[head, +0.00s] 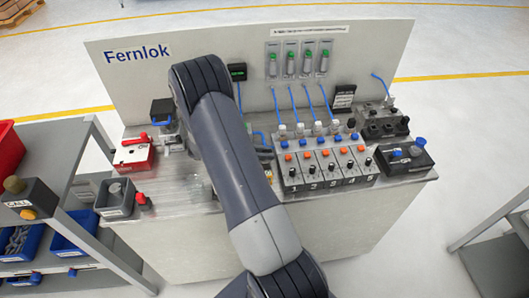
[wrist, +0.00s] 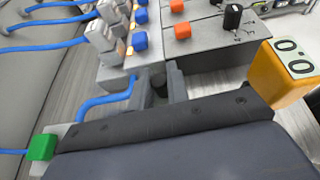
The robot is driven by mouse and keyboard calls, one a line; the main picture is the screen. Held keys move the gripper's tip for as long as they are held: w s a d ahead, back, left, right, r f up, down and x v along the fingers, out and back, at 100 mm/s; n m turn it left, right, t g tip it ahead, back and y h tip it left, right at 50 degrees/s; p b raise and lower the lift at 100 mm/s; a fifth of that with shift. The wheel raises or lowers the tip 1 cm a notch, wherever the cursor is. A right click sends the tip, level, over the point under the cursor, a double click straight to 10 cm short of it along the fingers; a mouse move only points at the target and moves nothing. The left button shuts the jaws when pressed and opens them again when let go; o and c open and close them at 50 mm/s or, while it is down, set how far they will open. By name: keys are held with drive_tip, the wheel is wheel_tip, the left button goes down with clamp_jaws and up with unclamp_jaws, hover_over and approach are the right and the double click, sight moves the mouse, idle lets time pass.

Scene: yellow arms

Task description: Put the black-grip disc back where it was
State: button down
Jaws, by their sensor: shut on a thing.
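In the wrist view, my gripper (wrist: 163,90) points down, with its two grey fingers close together. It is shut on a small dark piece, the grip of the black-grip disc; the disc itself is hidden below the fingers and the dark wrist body. The fingers are beside the grey end of a module row with blue and orange buttons. In the head view, my own arm covers the gripper and the disc. I cannot tell whether the disc touches anything, nor make out its former place.
The numbered module row (head: 322,160) stands right of my arm, with blue hoses rising behind it. A yellow block with a display (wrist: 284,72) is close on the right in the wrist view. The back panel (head: 210,65) bounds the bench.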

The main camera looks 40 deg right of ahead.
drive_tip(key=shift+f+b, duration=0.65)
drive_tip(key=shift+f, duration=0.05)
drive_tip(key=shift+s, duration=0.1)
drive_tip(key=c, duration=1.4)
unclamp_jaws()
drive_tip(key=shift+f, duration=0.15)
drive_tip(key=shift+o, duration=0.2)
drive_tip(key=shift+s, duration=0.1)
drive_tip(key=shift+r+p, duration=0.4)
drive_tip(key=v, duration=0.4)
drive_tip(key=b+v, duration=0.1)
drive_tip(key=v, duration=0.3)
drive_tip(key=b+v, duration=0.1)
drive_tip(key=v, duration=0.3)
drive_tip(key=shift+r, duration=0.45)
drive_tip(key=p+x, duration=0.2)
drive_tip(key=x, duration=0.9)
drive_tip(key=shift+d, duration=0.2)
drive_tip(key=shift+d+f, duration=0.25)
drive_tip(key=shift+f, duration=0.25)
